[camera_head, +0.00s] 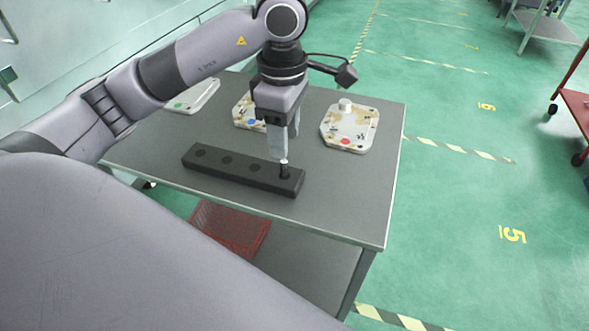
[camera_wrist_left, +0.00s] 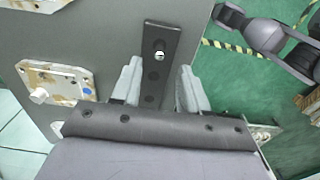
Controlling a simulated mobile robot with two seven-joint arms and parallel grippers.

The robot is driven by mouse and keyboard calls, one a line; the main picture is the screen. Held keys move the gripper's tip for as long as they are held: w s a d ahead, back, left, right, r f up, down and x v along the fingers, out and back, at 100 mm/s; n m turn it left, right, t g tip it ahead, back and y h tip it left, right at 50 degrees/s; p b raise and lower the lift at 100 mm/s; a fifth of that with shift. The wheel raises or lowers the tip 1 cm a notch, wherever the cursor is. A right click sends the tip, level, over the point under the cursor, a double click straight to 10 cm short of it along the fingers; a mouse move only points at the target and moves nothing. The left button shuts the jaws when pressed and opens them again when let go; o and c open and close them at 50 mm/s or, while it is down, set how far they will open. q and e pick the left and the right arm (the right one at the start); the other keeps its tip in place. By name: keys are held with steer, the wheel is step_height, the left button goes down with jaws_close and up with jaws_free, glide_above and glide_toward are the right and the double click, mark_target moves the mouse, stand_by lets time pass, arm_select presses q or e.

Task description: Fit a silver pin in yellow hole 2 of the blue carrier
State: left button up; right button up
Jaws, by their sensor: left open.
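The blue carrier, a pale plate with a blue dot (camera_head: 252,122), lies on the table behind my left gripper, which hides part of it. I cannot make out its yellow holes. A long black block (camera_head: 225,167) with a row of holes lies in front. One silver pin (camera_head: 284,162) stands upright at its right end; it also shows near the block's end in the left wrist view (camera_wrist_left: 160,55). My left gripper (camera_head: 283,153) points down, open and empty, just above or around the pin; I cannot tell which. My right gripper is not in view.
A carrier with a red dot (camera_head: 350,128) and a white knob lies to the right, and one with a green dot (camera_head: 196,97) to the left. A red basket (camera_head: 232,228) is below the grey table (camera_head: 350,205). The table's front right is clear.

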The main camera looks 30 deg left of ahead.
mark_target(284, 172)
arm_select(q)
steer(key=shift+a+f+p, duration=0.15)
steer(key=shift+f+p, duration=0.2)
steer(key=shift+f, duration=3)
jaws_close()
